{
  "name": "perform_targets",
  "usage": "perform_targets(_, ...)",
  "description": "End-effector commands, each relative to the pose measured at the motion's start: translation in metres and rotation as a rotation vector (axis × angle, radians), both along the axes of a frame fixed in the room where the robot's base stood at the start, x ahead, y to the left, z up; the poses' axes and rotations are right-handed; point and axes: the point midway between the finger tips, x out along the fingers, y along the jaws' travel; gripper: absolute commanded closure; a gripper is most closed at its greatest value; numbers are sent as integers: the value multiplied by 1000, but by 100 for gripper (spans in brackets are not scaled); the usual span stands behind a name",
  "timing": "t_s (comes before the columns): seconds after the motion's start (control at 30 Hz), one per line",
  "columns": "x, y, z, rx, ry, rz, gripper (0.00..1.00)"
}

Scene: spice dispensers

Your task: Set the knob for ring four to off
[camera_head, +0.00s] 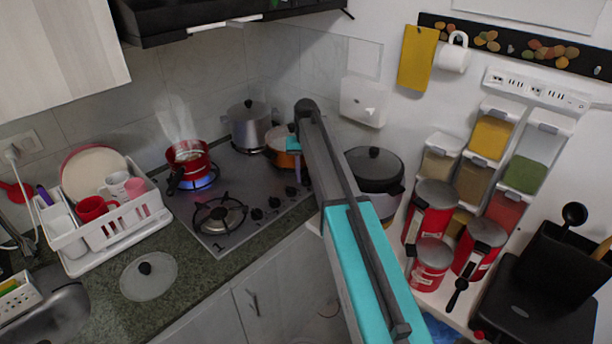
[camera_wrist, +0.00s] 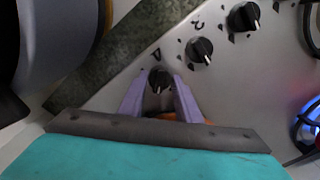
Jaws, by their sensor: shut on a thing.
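In the wrist view, my gripper (camera_wrist: 158,90) has its two purple fingers on either side of a black stove knob (camera_wrist: 160,75), shut on it. A small mark like an upside-down 4 is printed beside this knob. A pale pointer line on the knob faces down in the picture, toward my gripper. In the head view, the steel cooktop (camera_head: 228,168) shows several black knobs along its right front edge, and my arm covers the end of that row.
A red pot (camera_head: 188,158) steams over a blue flame. A steel pot (camera_head: 249,126) and an orange pot (camera_head: 281,150) stand at the back. A rice cooker (camera_head: 375,167) sits right of my arm. Neighbouring knobs (camera_wrist: 199,50) are close to my fingers.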

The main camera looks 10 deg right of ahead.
Motion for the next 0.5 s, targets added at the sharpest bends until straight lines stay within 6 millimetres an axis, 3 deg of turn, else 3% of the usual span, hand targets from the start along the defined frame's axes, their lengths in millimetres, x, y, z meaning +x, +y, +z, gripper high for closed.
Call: perform_targets(0.5, 1, 0, 0, 0, -3, 369, 92)
